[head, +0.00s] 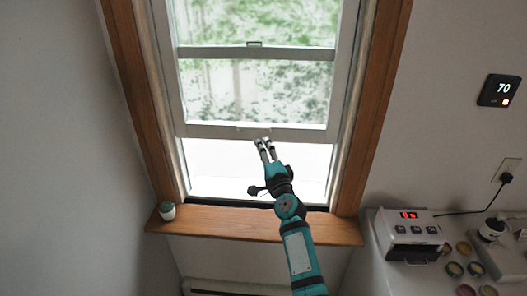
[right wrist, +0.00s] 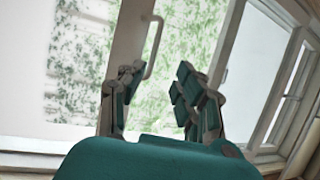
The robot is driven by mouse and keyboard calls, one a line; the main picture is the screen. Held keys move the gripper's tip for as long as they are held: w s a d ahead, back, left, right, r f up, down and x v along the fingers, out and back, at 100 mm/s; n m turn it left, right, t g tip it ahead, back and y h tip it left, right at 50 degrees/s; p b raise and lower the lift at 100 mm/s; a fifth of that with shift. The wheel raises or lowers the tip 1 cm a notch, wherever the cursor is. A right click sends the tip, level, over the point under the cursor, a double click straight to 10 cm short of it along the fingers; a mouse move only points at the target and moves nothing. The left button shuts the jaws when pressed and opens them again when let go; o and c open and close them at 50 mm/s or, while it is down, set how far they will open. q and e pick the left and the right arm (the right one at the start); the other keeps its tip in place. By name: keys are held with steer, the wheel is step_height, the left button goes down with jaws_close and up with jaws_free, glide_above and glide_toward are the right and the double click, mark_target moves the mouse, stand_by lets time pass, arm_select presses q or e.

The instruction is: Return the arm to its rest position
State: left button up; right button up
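My right arm (head: 298,255) reaches up from the bottom of the head view toward the window. Its right gripper (head: 264,146) is in front of the window, with its fingertips overlapping the area just below the lower sash's bottom rail (head: 215,131). In the right wrist view the gripper (right wrist: 160,72) has its fingers apart with nothing between them. A pale handle (right wrist: 154,48) on the sash shows beyond the fingers there. I cannot tell whether the fingers touch the sash. The lower sash is raised, with a bright gap beneath it. My left gripper is not in view.
At the right, a counter (head: 385,272) holds a white device with red digits (head: 408,237) and several small round jars. A thermostat (head: 498,91) hangs on the wall.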

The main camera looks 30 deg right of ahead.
stand_by(0.5)
steer(key=s+a+f+n+g+y+b, duration=0.1)
steer(key=s+a+f+n+g, duration=0.15)
steer(key=f, duration=0.85)
steer(key=s+a+f+n+g+y+b, duration=0.1)
steer(key=s+a+f+n+g, duration=0.15)
steer(key=f, duration=0.85)
steer(key=s+a+f+n+g+y+b, duration=0.1)
steer(key=s+a+f+n, duration=0.2)
steer(key=f, duration=0.8)
steer(key=s+a+f+n+g+y+b, duration=0.1)
steer(key=s+f+n+g, duration=0.2)
steer(key=s+f, duration=0.6)
steer(key=s+a+f+n+g, duration=0.2)
steer(key=s+f, duration=0.5)
steer(key=f, duration=0.3)
steer(key=s+f+n+g, duration=0.2)
steer(key=s+f, duration=0.3)
steer(key=s, duration=0.7)
steer(key=s+d+f+n+g+b, duration=0.1)
steer(key=s+f+n+g, duration=0.2)
steer(key=s, duration=0.9)
steer(key=s+f+n+g+b, duration=0.1)
steer(key=s+f+n+g, duration=0.1)
steer(key=s+f, duration=0.7)
steer(key=s+n, duration=0.1)
steer(key=s, duration=0.3)
steer(key=shift+d+f+n+g+h, duration=0.25)
steer(key=shift+d+n+g+h, duration=0.05)
steer(key=shift+d+g+h, duration=0.1)
